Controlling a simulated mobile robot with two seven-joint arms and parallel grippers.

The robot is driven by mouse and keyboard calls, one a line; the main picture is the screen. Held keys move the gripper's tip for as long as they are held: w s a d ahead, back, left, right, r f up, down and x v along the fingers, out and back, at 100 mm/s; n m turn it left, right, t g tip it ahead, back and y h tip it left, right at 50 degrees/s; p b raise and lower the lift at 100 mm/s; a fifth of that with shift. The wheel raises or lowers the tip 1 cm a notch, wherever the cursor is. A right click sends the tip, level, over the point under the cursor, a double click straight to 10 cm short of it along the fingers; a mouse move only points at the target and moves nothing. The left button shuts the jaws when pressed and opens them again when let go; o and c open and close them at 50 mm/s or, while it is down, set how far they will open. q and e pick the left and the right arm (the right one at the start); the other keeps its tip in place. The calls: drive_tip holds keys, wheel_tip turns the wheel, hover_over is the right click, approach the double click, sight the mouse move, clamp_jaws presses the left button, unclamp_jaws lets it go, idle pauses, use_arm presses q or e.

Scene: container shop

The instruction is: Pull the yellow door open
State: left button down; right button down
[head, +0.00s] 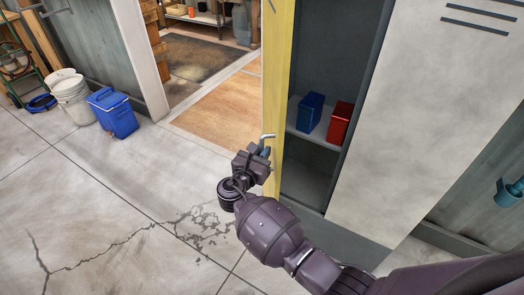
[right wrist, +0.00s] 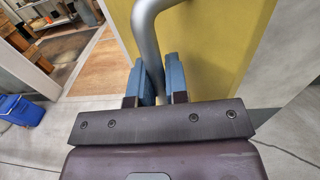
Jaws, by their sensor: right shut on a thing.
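The yellow door (head: 276,75) stands swung out from a grey locker, seen nearly edge-on in the head view. Its yellow face (right wrist: 215,45) fills the upper right of the right wrist view. A silver bent handle (right wrist: 147,30) is on that face; its top end (head: 267,137) also shows in the head view. My right gripper (head: 265,151) is at the handle, and in the right wrist view its two blue fingers (right wrist: 158,82) are shut around the bar. My left gripper is in neither view.
Inside the locker, a blue box (head: 310,112) and a red box (head: 340,123) stand on a shelf (head: 318,136). The cracked floor (head: 110,200) left of the door is clear.

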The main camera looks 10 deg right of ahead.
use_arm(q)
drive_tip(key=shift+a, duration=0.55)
use_arm(e)
drive_tip(key=shift+w+a, duration=0.15)
drive_tip(key=shift+a, duration=0.4)
drive_tip(key=c, duration=1.1)
unclamp_jaws()
drive_tip(key=shift+c, duration=0.2)
